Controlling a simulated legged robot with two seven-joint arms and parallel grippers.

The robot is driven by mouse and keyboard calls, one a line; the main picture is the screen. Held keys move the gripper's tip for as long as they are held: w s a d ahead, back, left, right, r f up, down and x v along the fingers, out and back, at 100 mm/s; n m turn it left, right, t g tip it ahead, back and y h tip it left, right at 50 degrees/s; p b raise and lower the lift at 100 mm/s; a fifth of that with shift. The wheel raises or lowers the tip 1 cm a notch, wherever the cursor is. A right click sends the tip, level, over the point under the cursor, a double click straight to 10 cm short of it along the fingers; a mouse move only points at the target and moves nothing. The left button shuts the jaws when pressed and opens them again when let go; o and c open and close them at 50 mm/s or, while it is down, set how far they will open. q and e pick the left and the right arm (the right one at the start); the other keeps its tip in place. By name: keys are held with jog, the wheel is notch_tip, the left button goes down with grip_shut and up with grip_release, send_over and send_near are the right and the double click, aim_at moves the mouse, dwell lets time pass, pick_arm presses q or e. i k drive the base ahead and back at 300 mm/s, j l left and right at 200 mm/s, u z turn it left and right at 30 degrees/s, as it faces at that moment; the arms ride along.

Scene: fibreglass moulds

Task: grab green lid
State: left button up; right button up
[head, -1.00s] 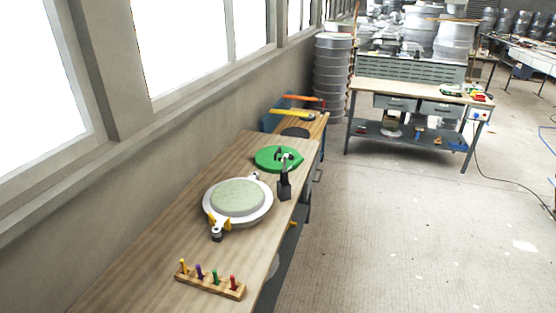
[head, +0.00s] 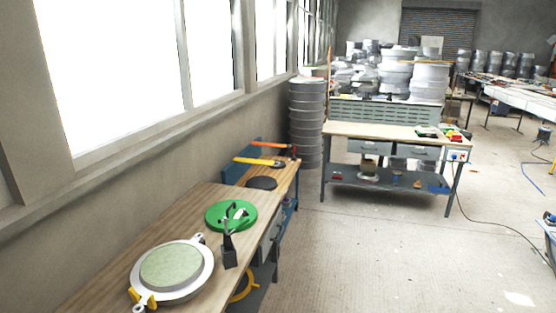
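The green lid (head: 216,217) is a flat round disc lying on the wooden bench (head: 115,270) along the window wall, near the bench's far end. A dark handle-like part and a small pale piece show on top of it. A dark grey clamp-like device (head: 229,258) with an upright lever stands at the bench's right edge, just in front of the lid, and its lever overlaps the lid in the picture. Neither of my grippers is in view.
A round metal mould (head: 197,280) with a pale green centre lies nearer on the bench. Beyond the lid are a dark disc (head: 261,183) and yellow-handled tool (head: 259,162). A second workbench (head: 370,131) stands farther back. The floor (head: 390,265) at right is mostly clear.

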aim_at(232, 210)
jog(key=i+l, duration=0.2)
jog(key=i, duration=0.3)
jog(key=i+l+z, duration=0.1)
jog(key=i, duration=0.4)
jog(key=i+l, duration=0.25)
jog(key=i, duration=0.25)
jog(key=i+l+z, duration=0.15)
jog(key=i, duration=0.35)
jog(key=i+u, duration=0.3)
jog(key=u, duration=0.15)
jog(key=i+l+u, duration=0.2)
jog(key=u, duration=0.3)
jog(key=i+l+u, duration=0.25)
jog(key=u, duration=0.2)
jog(key=i+l+u, duration=0.2)
jog(key=l+u, duration=0.25)
jog(key=i+l+u, duration=0.15)
jog(key=u, duration=0.35)
jog(key=i+l+u, duration=0.15)
jog(key=l+u, duration=1.3)
jog(key=i+l, duration=0.05)
